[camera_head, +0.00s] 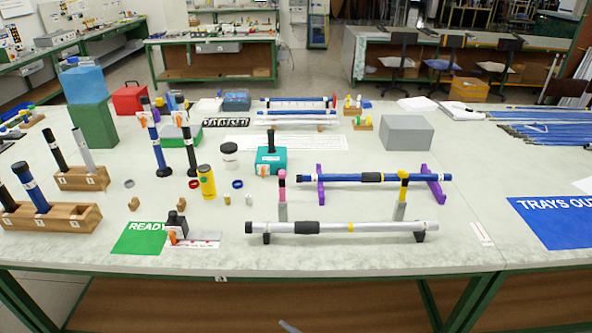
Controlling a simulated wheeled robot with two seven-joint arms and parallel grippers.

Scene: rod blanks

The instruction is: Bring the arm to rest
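Neither of my grippers shows clearly in the head view, and no arm can be made out. A small pale grey piece (288,326) shows at the bottom edge; I cannot tell what it is. A silver rod (270,228) with a black band lies level on low black supports near the front edge of the table (100,257). Behind it a blue rod (340,178) with a black band lies across purple stands (320,185). Nothing visible holds either rod.
Wooden racks (92,217) with rods stand at the left. A green READY mat (138,240) lies at front left, a blue TRAYS OUT mat (556,220) at right. A yellow can (207,181), teal box (271,161) and grey box (406,132) stand mid-table. Clear room lies front right.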

